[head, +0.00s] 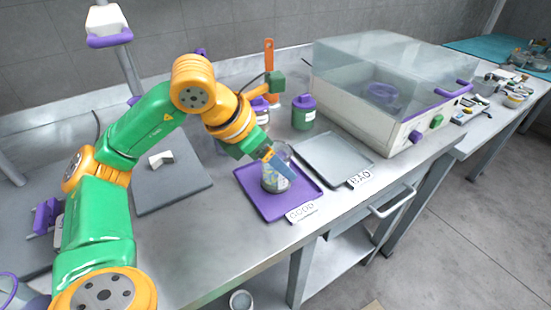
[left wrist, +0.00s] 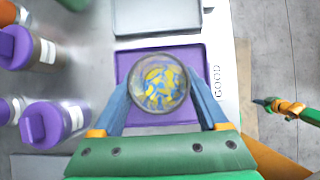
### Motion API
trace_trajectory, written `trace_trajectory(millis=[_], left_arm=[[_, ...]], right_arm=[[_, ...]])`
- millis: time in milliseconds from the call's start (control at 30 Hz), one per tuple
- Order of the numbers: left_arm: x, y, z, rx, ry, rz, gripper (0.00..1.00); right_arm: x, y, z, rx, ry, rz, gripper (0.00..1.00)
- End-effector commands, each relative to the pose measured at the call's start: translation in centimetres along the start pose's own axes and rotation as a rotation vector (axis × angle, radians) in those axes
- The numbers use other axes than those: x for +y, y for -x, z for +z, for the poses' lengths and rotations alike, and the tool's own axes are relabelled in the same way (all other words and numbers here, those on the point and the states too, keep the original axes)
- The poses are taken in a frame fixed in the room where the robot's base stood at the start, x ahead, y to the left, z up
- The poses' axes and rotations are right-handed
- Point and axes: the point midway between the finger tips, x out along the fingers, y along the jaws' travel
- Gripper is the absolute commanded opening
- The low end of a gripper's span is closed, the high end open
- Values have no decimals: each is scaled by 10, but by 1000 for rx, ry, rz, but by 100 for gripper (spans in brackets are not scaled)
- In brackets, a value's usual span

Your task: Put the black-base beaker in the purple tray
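A clear glass beaker (head: 274,182) with yellow and blue pieces inside stands upright at the purple tray (head: 250,200), which bears a GOOD label. Whether its base rests on the tray, and the base colour, I cannot tell clearly. My left gripper (head: 280,165) reaches down to it. In the left wrist view the beaker (left wrist: 158,84) sits between the two blue-grey fingers, which appear to touch its sides. The purple tray (left wrist: 208,58) shows around it. My right gripper (left wrist: 282,106) appears small at the right of the left wrist view; its fingers are unclear.
A grey tray (head: 335,160) with a BAD label lies right of the purple tray. Purple-lidded jars (head: 304,112) stand behind. A clear-lidded machine (head: 400,110) is at the back right. A dark grey mat (head: 175,190) with a white piece (head: 160,159) lies left.

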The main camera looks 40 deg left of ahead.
Motion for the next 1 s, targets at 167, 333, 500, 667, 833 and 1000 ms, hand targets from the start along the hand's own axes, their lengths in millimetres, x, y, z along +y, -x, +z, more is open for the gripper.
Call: trace_trajectory(millis=[167,333,500,667,833,1000], left_arm=[[0,0,0,0,0,0,96],[0,2,1,0,0,0,96],[0,32,4,-5,1,2,96],[0,81,5,-6,0,2,96],[0,115,4,-3,0,0,96],[0,124,2,0,0,-1,96]], right_arm=[[0,0,0,1,0,0,0],[0,2,-1,1,0,-1,0],[-1,9,-1,1,0,-1,0],[-1,22,-3,1,0,-2,0],[-1,31,-4,1,0,-2,0],[-1,32,-4,1,0,-2,0]])
